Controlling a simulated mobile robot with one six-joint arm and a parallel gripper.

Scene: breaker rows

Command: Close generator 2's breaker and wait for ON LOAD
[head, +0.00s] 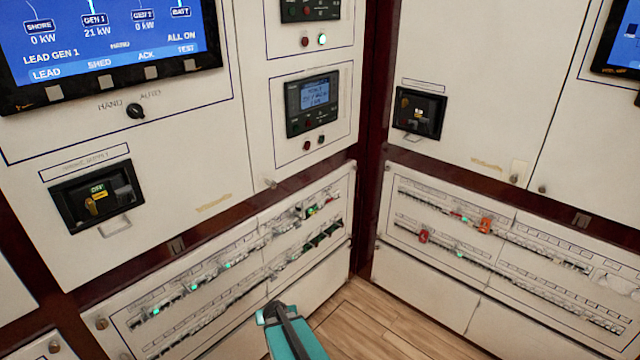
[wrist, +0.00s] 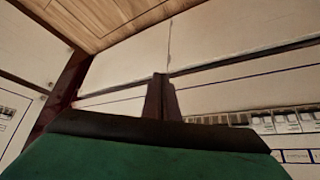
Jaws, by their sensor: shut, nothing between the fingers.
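The blue screen (head: 110,40) reads GEN 1 at 21 kW, with the neighbouring generator and SHORE at 0 kW. A black breaker (head: 97,196) with a yellow-marked face sits in the left panel. Another black breaker (head: 419,112) sits in the right panel. Their labels are too small to read, so I cannot tell which is generator 2's. A controller (head: 313,103) with a lit display has two small dark lamps below it. My gripper (head: 272,312) is shut and empty, low in front of the left breaker rows; its fingers show in the wrist view (wrist: 162,97).
Rows of small breakers (head: 225,265) with green lights fill the lower left panel. More rows (head: 500,240), with orange-red pieces, fill the lower right one. A HAND/AUTO knob (head: 136,111) is under the screen. The wooden floor (head: 365,325) is clear.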

